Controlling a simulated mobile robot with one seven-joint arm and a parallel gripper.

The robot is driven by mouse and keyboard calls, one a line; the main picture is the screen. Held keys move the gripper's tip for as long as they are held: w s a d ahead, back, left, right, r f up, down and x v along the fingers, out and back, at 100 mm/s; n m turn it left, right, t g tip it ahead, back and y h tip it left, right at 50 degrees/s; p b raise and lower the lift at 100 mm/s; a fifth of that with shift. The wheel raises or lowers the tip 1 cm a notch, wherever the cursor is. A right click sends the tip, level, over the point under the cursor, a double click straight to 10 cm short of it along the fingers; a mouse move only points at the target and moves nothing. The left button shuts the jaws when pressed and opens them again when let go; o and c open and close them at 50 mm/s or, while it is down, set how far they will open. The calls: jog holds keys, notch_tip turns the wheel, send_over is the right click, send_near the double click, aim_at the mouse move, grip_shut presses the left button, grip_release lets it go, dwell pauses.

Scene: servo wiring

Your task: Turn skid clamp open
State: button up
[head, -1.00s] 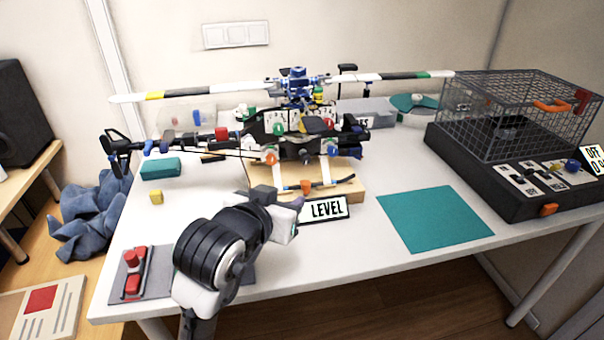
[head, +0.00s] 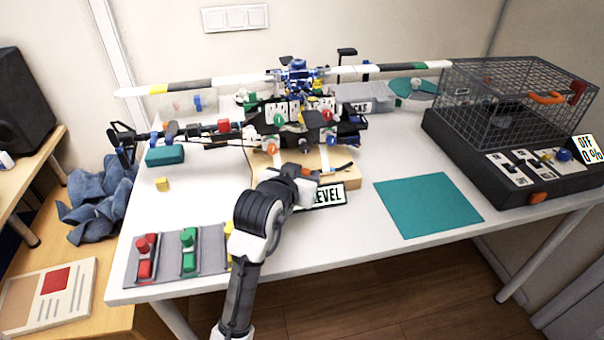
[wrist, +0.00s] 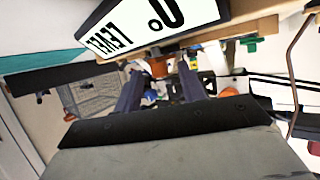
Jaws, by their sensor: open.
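The model helicopter (head: 300,120) stands on a wooden base (head: 345,179) at the back middle of the table. An orange clamp (wrist: 158,66) at the skid shows in the wrist view, beyond and between the two fingers of my gripper (wrist: 160,74). My gripper is open, with nothing seen between its fingers. In the head view my gripper (head: 308,174) is at the front edge of the wooden base and hides the clamp. I cannot tell whether the fingers touch the clamp.
The LEVEL sign (head: 328,196) stands close beside my gripper and looms large in the wrist view (wrist: 150,25). A teal mat (head: 428,205) lies to the right. A wire cage (head: 515,95) stands at the far right. A grey panel with coloured knobs (head: 210,240) lies at front left.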

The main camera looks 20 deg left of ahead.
aim_at(309, 172)
jog(key=shift+c, duration=0.4)
grip_shut()
jog(key=shift+d+n+y, duration=0.1)
jog(key=shift+n+y, duration=0.3)
jog(key=n+y, duration=0.1)
jog(key=y, duration=0.1)
jog(key=d+n+g+y+p, duration=0.1)
jog(key=n+y, duration=0.1)
jog(key=shift+w+n, duration=0.15)
jog(key=shift+n, duration=0.15)
jog(key=n+g+y+p, duration=0.2)
jog(key=n+y+p, duration=0.1)
jog(key=d+n+g+y+p, duration=0.1)
jog(key=n+y, duration=0.1)
jog(key=shift+w+r+g, duration=0.2)
jog(key=shift+w+g, duration=0.15)
jog(key=shift+g, duration=0.05)
jog(key=n+g+y+p, duration=0.1)
jog(key=n+g, duration=0.1)
jog(key=n+g+y+p, duration=0.1)
jog(key=n+g+y, duration=0.1)
jog(key=shift+w+d+f+n, duration=0.1)
jog(key=shift+w+n, duration=0.3)
jog(key=shift+w+n+g+y, duration=0.15)
jog(key=shift+n+g+y, duration=0.05)
jog(key=shift+n+g, duration=0.9)
jog(key=shift+w+n+g+y, duration=0.1)
jog(key=shift+n+g+y, duration=0.1)
jog(key=shift+n+g, duration=0.85)
jog(key=shift+g, duration=0.35)
